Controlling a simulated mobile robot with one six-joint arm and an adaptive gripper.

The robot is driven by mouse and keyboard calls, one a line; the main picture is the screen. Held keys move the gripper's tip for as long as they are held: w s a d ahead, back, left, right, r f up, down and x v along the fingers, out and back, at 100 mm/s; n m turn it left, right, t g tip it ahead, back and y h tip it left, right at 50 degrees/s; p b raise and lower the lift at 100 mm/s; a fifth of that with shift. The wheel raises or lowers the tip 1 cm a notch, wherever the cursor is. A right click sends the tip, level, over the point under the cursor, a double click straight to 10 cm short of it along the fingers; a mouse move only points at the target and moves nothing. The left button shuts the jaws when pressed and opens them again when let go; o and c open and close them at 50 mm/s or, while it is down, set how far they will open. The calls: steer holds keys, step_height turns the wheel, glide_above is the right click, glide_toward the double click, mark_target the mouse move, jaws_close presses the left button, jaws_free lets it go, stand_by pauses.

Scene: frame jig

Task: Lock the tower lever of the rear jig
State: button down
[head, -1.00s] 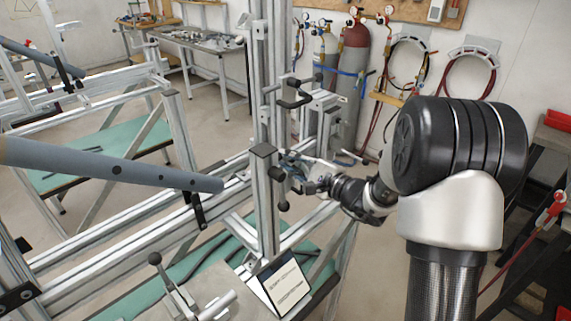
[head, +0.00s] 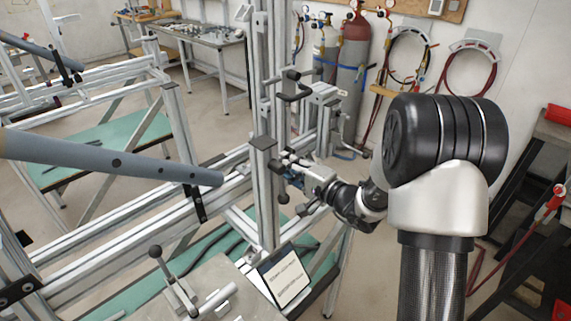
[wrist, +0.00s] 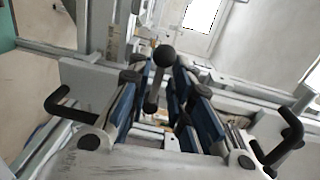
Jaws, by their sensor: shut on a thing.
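The rear jig's tower is an upright aluminium post (head: 267,205) in the middle of the head view. My gripper (head: 287,167) is at the right side of this post, just below its dark cap.
A grey-blue tube (head: 110,158) reaches in from the left. A small lever clamp (head: 172,280) and a tilted sign panel (head: 285,277) are in front. Gas cylinders (head: 350,80) stand behind.

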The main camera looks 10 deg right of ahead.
steer(key=shift+d, duration=0.1)
stand_by(0.3)
steer(key=c, duration=1.7)
jaws_free()
steer(key=shift+f, duration=0.1)
steer(key=f+v, duration=0.1)
steer(key=v, duration=1.1)
steer(key=shift+r, duration=0.5)
steer(key=shift+f, duration=0.1)
